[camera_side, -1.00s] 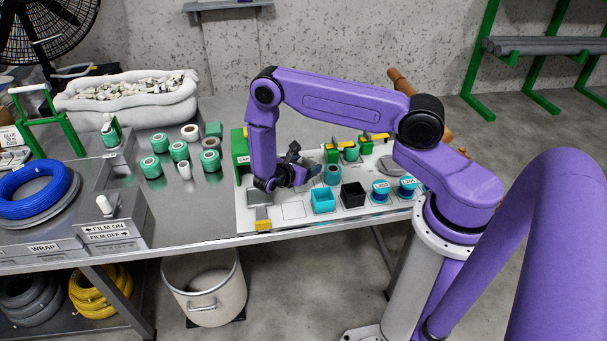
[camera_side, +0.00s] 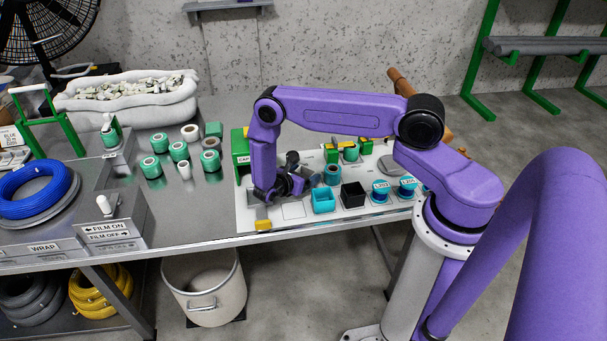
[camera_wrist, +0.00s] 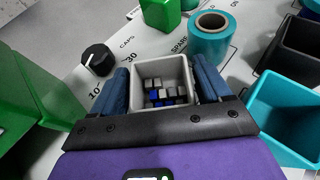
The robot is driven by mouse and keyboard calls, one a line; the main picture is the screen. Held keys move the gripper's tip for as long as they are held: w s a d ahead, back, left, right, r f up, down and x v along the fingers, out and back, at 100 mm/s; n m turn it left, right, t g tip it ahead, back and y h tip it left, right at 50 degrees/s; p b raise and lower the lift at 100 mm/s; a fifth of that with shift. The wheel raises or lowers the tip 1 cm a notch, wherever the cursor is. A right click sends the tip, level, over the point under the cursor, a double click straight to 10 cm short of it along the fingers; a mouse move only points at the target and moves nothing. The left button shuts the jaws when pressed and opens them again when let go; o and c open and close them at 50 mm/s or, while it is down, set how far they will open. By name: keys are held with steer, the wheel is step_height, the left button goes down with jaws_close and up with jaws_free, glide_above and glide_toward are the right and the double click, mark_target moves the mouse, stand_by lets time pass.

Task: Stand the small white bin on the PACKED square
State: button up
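The small white bin (camera_wrist: 161,68), holding several grey and blue pieces, sits between the two blue fingers of my gripper (camera_wrist: 163,85) in the wrist view. The fingers lie close along its left and right sides; I cannot tell whether they press on it. In the side view my gripper (camera_side: 283,188) is low over the left part of the white board, and the bin is hidden there. An outlined square (camera_side: 293,210) shows on the board just in front of my gripper. No PACKED lettering can be read.
A teal bin (camera_side: 323,200) and a black bin (camera_side: 353,195) stand to the right of the outlined square. A teal roll (camera_wrist: 211,38) and a black knob (camera_wrist: 97,60) are close by in the wrist view.

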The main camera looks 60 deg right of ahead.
steer(key=shift+r, duration=0.1)
steer(key=shift+a+r, duration=0.15)
steer(key=shift+a, duration=0.1)
steer(key=v, duration=1.1)
steer(key=shift+a+r, duration=0.1)
steer(key=shift+r, duration=0.05)
steer(key=s+a+r+m+y, duration=0.25)
steer(key=s+a+r, duration=0.2)
steer(key=r, duration=0.45)
steer(key=s+a+r+m+y, duration=0.1)
steer(key=s+a+r+y, duration=0.3)
steer(key=r, duration=0.4)
steer(key=s+r+m+y, duration=0.1)
steer(key=s+r+y, duration=0.2)
steer(key=s, duration=0.7)
steer(key=s+r+m+y, duration=0.1)
steer(key=s+r+y, duration=0.3)
steer(key=s+r, duration=0.3)
steer(key=s+a, duration=0.1)
steer(key=s, duration=0.2)
steer(key=shift+w+r+y, duration=0.1)
steer(key=shift+r+y, duration=0.05)
steer(key=shift+y, duration=0.1)
